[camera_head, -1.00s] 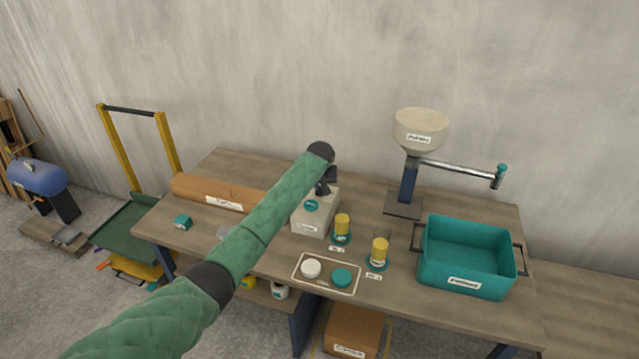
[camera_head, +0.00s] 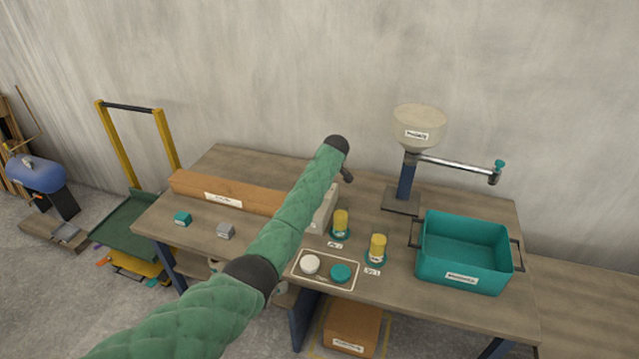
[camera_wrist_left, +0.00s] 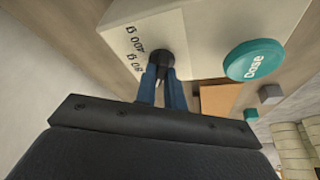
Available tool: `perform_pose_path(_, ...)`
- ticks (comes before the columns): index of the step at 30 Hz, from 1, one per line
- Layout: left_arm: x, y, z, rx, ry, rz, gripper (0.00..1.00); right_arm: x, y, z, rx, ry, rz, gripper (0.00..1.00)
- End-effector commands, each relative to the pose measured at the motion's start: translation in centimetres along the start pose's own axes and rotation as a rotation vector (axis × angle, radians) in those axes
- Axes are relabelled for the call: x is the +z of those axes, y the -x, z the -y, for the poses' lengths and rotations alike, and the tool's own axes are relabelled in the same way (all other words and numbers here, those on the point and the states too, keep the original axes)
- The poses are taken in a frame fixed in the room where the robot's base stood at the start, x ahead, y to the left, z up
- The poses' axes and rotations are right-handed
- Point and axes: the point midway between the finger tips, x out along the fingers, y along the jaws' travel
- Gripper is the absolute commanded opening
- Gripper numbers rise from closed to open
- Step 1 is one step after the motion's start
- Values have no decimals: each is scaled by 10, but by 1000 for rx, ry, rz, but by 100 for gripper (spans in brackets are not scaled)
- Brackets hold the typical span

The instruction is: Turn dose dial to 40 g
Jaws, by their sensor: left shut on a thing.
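The dose box (camera_head: 328,208) is a pale box on the workbench, mostly hidden behind my left arm in the head view. In the left wrist view its pale face (camera_wrist_left: 200,25) shows a black dose dial (camera_wrist_left: 163,57), gram labels turned on their side and hard to read, and a round teal button (camera_wrist_left: 253,60) marked Dose. My left gripper (camera_wrist_left: 162,76) has its blue fingers shut on the dial. The dial's exact setting cannot be told. In the head view the fingers are hidden behind my arm. My right gripper is not in view.
Two yellow cylinders (camera_head: 340,221) (camera_head: 378,247) stand on teal bases beside the box. A tray (camera_head: 324,280) holds a white and a teal disc. A teal crate (camera_head: 463,279) and a hopper stand (camera_head: 418,128) are at the right. A long brown box (camera_head: 225,193) lies at the left.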

Motion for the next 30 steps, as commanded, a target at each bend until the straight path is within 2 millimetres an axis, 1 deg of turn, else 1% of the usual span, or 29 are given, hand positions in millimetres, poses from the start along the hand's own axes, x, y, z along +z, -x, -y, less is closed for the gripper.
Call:
perform_pose_path(7,-1,2,-1,-7,24,-2,0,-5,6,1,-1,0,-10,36)
perform_pose_path(16,-1,2,-1,-7,25,-2,0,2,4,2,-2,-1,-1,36)
perform_pose_path(17,-1,2,-1,-7,24,-2,15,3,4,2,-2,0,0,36)
perform_pose_path(18,-1,2,-1,-7,24,-2,23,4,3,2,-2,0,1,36)
perform_pose_path(20,-1,2,-1,-7,24,-2,33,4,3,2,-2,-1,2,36)
perform_pose_path(30,0,3,-1,-7,23,-1,33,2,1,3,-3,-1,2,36)
